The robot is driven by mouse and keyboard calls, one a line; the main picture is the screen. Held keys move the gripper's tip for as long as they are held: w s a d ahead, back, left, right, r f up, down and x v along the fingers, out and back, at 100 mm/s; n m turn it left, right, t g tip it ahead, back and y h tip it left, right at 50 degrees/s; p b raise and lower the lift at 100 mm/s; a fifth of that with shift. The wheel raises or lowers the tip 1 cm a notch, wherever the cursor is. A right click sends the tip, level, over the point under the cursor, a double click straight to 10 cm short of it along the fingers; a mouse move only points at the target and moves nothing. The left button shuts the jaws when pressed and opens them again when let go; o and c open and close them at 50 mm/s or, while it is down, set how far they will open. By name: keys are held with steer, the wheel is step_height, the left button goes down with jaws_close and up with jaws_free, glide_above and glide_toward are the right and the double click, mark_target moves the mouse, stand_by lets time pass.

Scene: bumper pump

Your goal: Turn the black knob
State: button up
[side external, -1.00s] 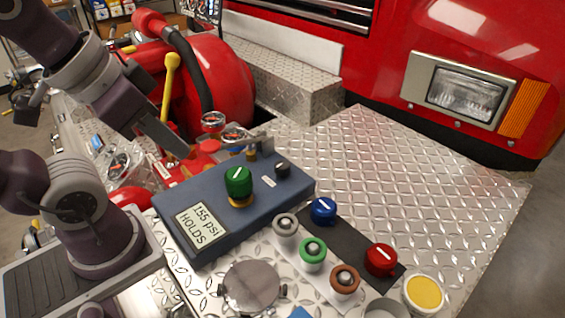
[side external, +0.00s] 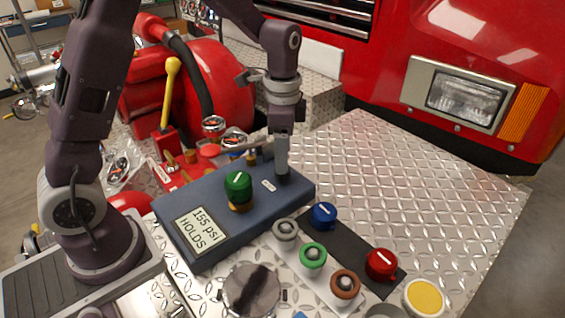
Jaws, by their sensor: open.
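My gripper (side external: 282,166) points straight down over the right end of the blue-grey control box (side external: 300,187). Its fingers are at the spot of the black knob and hide nearly all of it. The jaws are open, with the fingers low around or just in front of the knob; I cannot tell whether they touch it. The small white label (side external: 268,186) of the knob shows just left of the fingers.
A blue knob (side external: 323,215) and a red knob (side external: 381,263) stand in front. The diamond plate (side external: 430,195) at right is clear.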

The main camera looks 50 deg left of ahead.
step_height(320, 180, down, 3)
steer(key=shift+f, duration=0.2)
jaws_close()
